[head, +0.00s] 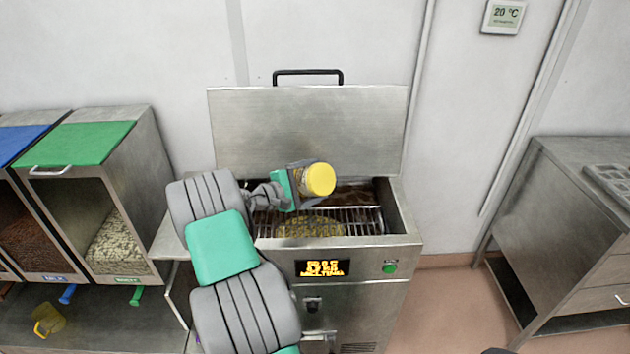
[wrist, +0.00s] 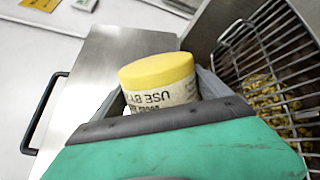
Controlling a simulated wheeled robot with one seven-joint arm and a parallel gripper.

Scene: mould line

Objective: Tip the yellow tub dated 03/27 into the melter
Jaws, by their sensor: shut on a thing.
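My gripper (head: 298,185) is shut on the yellow tub (head: 320,179), over the open melter (head: 365,290). The tub lies tilted, its yellow end facing the head camera. In the wrist view the tub (wrist: 160,80) shows its yellow end and a pale label with "USE BY" upside down; the date is not readable. The melter's lid (head: 305,130) stands raised at the back. Golden pieces (head: 308,227) lie at the melter's wire grate (head: 345,215), with darker brown matter behind. They show in the wrist view too (wrist: 268,97). The tub's open end is hidden.
The melter's front has an amber display (head: 322,268) and a green button (head: 390,268). At left stand a green-lidded bin (head: 80,144) of pale chips and a blue-lidded bin (head: 20,140) of brown chips. A steel cabinet (head: 560,210) stands right, with clear floor between.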

